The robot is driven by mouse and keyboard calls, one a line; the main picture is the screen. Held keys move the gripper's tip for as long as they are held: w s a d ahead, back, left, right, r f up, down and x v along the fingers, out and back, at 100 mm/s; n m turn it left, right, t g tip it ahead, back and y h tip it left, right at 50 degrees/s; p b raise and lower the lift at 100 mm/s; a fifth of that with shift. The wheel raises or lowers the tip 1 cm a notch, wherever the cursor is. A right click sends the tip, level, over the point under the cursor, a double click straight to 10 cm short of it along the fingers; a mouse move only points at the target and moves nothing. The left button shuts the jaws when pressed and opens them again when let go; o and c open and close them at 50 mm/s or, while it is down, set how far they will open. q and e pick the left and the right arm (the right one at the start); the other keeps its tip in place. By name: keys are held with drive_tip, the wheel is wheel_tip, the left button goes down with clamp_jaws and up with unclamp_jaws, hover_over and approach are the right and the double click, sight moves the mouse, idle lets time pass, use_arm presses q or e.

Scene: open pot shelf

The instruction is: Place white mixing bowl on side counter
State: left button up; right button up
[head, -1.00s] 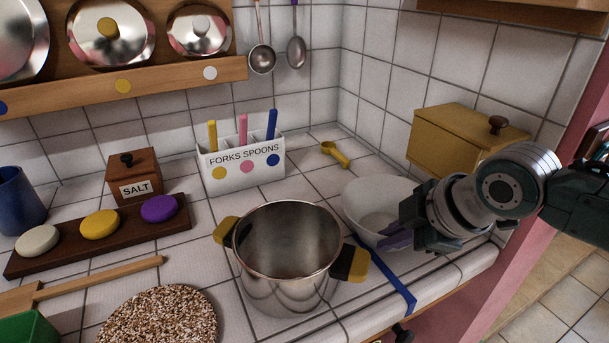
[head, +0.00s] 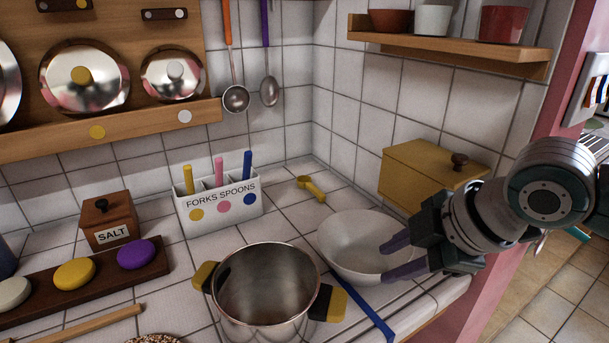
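The white mixing bowl (head: 345,243) stands upright on the tiled counter (head: 285,220), right of the steel pot and beside a blue stripe (head: 362,311). My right gripper (head: 386,262) comes in from the right at the bowl's right side. Its two purple-grey fingers are spread apart, with a gap between them. They overlap the bowl's right rim and wall in the picture, and I cannot tell whether they touch it. The fingers cover part of the bowl's right side. My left gripper is not in view.
A steel pot (head: 265,285) with yellow-black handles stands close left of the bowl. A yellow box (head: 425,178) and a yellow scoop (head: 312,188) are behind it. A cutlery holder (head: 220,208) is further left. A shelf (head: 450,47) hangs above. The counter ends at the right.

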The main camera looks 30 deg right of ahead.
drive_tip(key=s+a+r+m+g, duration=0.1)
drive_tip(key=s+a+m, duration=0.4)
drive_tip(key=s, duration=0.3)
drive_tip(key=s+a+r+m+g, duration=0.2)
drive_tip(key=s+a+m, duration=0.2)
drive_tip(key=s, duration=0.5)
drive_tip(key=shift+a+m+h+p, duration=0.3)
drive_tip(key=shift+a+m+h, duration=0.1)
drive_tip(key=shift+m, duration=0.2)
